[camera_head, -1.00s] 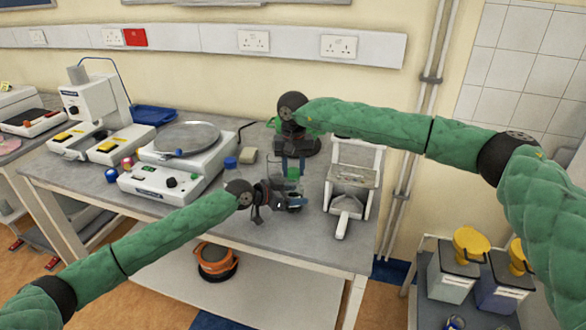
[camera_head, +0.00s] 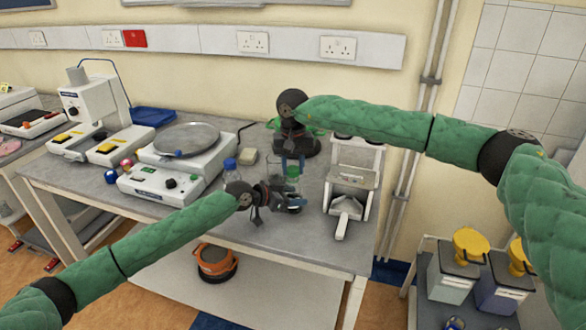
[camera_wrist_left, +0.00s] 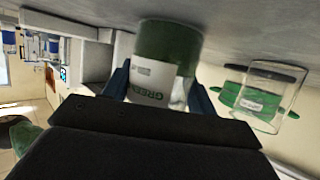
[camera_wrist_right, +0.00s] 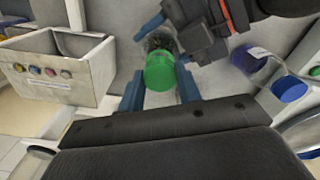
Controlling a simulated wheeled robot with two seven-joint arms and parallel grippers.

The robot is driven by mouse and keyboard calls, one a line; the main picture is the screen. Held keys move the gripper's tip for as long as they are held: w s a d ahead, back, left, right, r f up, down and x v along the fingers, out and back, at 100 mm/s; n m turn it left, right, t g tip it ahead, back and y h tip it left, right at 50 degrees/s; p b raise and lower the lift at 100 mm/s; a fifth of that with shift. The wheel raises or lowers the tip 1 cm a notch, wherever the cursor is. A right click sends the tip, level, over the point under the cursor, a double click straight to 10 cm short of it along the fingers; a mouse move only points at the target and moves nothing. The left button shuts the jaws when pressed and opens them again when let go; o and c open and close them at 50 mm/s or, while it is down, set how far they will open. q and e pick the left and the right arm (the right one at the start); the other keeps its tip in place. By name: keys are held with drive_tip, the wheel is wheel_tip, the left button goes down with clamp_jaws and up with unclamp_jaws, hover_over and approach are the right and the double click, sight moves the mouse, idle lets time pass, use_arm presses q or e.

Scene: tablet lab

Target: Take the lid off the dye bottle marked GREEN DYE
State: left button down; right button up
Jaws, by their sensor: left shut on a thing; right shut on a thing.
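The GREEN DYE bottle (camera_wrist_left: 160,85) has a green body and a white label reading GREEN in the left wrist view. My left gripper (camera_head: 290,202) is shut around its body, with a finger on each side. The bottle's top is hidden in that view. The green lid (camera_head: 292,171) shows in the head view directly above the bottle, between the blue fingers of my right gripper (camera_head: 293,162). In the right wrist view the lid (camera_wrist_right: 160,73) sits between the fingertips, which are shut on it. I cannot tell whether a gap separates lid and bottle.
A clear beaker (camera_wrist_left: 262,98) stands close beside the bottle. A blue-capped bottle (camera_head: 230,168) stands by the balance (camera_head: 176,178). A white apparatus (camera_head: 352,180) with a tray is to the right. The grey bench (camera_head: 240,225) is clear toward its front edge.

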sight(293, 168)
drive_tip(key=shift+r, duration=0.65)
drive_tip(key=shift+r, duration=1.95)
use_arm(q)
drive_tip(key=shift+c, duration=1.9)
unclamp_jaws()
